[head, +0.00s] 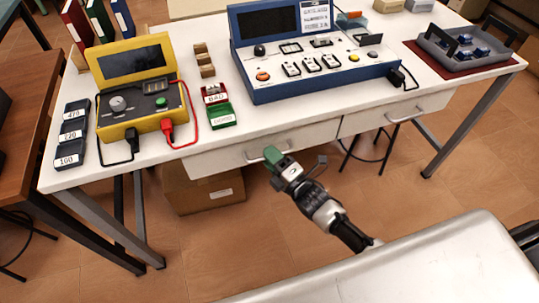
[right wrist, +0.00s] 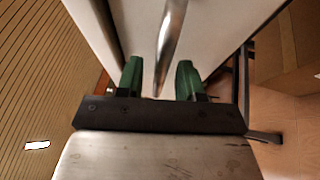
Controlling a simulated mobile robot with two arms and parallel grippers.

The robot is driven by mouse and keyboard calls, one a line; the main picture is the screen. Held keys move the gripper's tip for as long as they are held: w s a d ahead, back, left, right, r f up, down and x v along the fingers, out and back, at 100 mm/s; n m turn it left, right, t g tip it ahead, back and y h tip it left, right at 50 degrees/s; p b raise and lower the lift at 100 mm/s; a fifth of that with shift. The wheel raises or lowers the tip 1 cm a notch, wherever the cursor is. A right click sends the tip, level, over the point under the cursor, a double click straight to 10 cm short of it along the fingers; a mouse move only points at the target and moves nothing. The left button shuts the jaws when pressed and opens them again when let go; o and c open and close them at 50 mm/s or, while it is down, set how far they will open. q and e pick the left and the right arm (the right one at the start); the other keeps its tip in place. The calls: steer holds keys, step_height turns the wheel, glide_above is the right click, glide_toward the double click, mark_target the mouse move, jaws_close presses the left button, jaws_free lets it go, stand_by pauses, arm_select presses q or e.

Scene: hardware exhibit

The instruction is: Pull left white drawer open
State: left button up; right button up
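The left white drawer (head: 222,158) sits under the front edge of the white table, and its front looks flush with the drawer beside it. Its metal handle (head: 252,158) is partly hidden by my right gripper (head: 273,156). In the right wrist view the handle (right wrist: 172,40) runs down between the two green fingertips of my right gripper (right wrist: 160,80). The fingers are apart, with gaps visible on both sides of the bar. The white drawer front (right wrist: 215,30) lies beyond it. My left gripper is in neither view.
The right white drawer (head: 390,115) has its own handle (head: 404,118). A cardboard box (head: 203,190) stands on the floor below the left drawer. On the table (head: 175,165) are a yellow meter (head: 130,65), a blue console (head: 310,75) and a grey tray (head: 460,55).

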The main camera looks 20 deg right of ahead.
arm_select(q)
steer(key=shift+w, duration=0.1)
arm_select(e)
steer(key=shift+w+a, duration=0.15)
steer(key=shift+w, duration=0.15)
jaws_close()
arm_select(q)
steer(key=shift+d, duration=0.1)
